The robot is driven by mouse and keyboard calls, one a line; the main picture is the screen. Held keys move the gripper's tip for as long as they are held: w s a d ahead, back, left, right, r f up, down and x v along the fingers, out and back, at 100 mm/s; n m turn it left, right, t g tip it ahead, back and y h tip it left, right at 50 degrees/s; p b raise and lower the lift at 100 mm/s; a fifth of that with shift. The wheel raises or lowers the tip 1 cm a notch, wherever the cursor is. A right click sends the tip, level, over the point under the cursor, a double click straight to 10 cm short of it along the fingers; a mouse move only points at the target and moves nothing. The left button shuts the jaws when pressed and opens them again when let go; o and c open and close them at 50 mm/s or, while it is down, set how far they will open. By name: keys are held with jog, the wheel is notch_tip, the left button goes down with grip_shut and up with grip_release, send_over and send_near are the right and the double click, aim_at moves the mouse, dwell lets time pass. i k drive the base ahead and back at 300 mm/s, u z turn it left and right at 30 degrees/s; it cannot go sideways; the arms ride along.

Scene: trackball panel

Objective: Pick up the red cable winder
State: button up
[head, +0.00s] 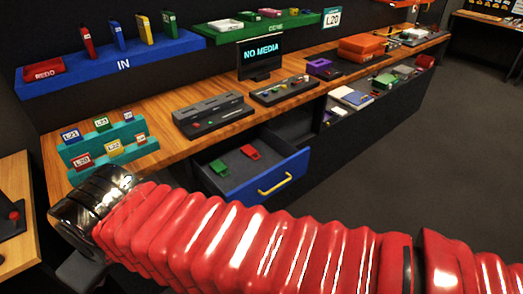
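A small red piece (250,152), which looks like the red cable winder, lies on the floor of the open blue-fronted drawer (265,187). A similar green piece (219,167) lies to its left in the same drawer. My red ribbed arm crosses the lower part of the head view, in front of the drawer. The dark end of my arm, with part of my gripper (82,272), is at the lower left, well apart from the red piece. Its fingertips are not clearly shown, so I cannot tell whether it is open or shut.
The wooden bench (150,110) carries a teal label rack (105,150), two dark control panels (213,115) and a "NO MEDIA" screen (260,57). A blue "IN" shelf (110,68) hangs above. The floor at right is clear.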

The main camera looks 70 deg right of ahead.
aim_at(250, 151)
jog(key=z, duration=0.6)
jog(key=i, duration=0.9)
jog(key=z, duration=0.5)
